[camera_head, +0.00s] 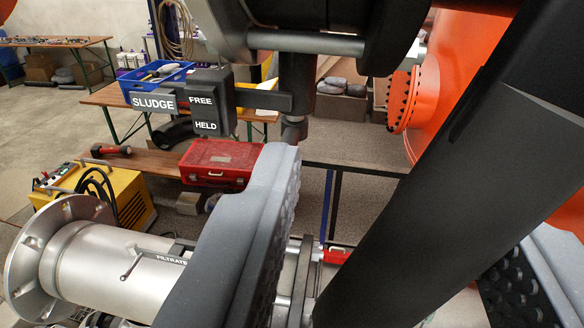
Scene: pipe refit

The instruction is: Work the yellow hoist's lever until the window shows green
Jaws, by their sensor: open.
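I cannot make out a yellow hoist, its lever or its window for certain in this view. A yellow box-shaped machine (128,197) with black cables stands on the floor at the lower left; I cannot tell that it is a hoist. My gripper (400,225) is open, its two grey padded fingers far apart. The left finger covers the middle of the picture, and the right one shows at the right edge. A wide dark bar crosses in front and hides much of the space between them. I see nothing held.
A dark block (210,112) marked FREE and HELD hangs beside a SLUDGE plate (154,102). A flanged metal pipe (105,268) marked FILTRATE lies low at the left. A red case (220,160) is behind the left finger. An orange flanged vessel (450,75) fills the upper right.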

